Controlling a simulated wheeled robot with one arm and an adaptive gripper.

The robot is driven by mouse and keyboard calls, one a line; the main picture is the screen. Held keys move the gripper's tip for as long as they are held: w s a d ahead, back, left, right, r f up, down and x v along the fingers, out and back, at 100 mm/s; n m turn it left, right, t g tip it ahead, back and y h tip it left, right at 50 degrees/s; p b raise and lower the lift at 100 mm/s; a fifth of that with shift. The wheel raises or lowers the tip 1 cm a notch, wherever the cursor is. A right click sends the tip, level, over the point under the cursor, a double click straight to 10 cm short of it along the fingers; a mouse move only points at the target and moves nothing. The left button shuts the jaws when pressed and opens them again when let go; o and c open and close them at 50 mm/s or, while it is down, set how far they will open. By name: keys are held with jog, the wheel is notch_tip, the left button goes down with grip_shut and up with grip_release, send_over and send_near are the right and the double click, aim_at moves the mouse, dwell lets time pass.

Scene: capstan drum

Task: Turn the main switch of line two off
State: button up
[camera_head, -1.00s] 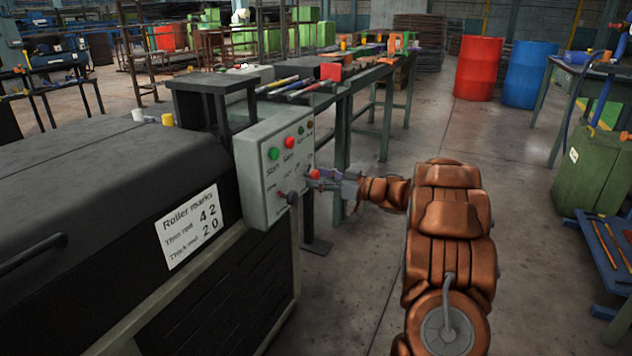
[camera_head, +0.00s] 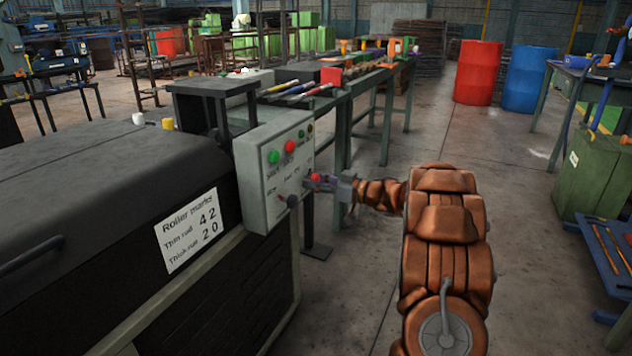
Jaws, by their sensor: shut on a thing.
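A grey control box (camera_head: 262,172) stands at the end of the dark machine. Its face has a green button (camera_head: 273,157), a red button (camera_head: 290,146), small lamps at the upper right and a black-knobbed lever (camera_head: 292,201) at the lower edge. A red switch knob (camera_head: 315,177) sits at the lower right of the face. My gripper (camera_head: 322,182) comes from the right and is shut on this red knob, which it partly hides. The box's small lettering is too blurred to read, so I cannot tell the switch's line or position.
A sign (camera_head: 190,230) with roller marks is on the machine's side. Behind the box, a long bench (camera_head: 345,92) carries rods and coloured parts. A red barrel (camera_head: 477,72) and a blue barrel (camera_head: 529,78) stand further back.

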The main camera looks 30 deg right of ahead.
jog(key=shift+d, duration=0.15)
jog(key=shift+c, duration=0.5)
jog(key=shift+n, duration=0.3)
jog(key=n, duration=0.3)
jog(key=n+b, duration=0.1)
jog(key=n, duration=0.4)
jog(key=n+b, duration=0.3)
jog(key=n, duration=0.2)
jog(key=shift+r+n+b, duration=0.1)
jog(key=shift+n+b, duration=1.6)
jog(key=shift+n, duration=0.5)
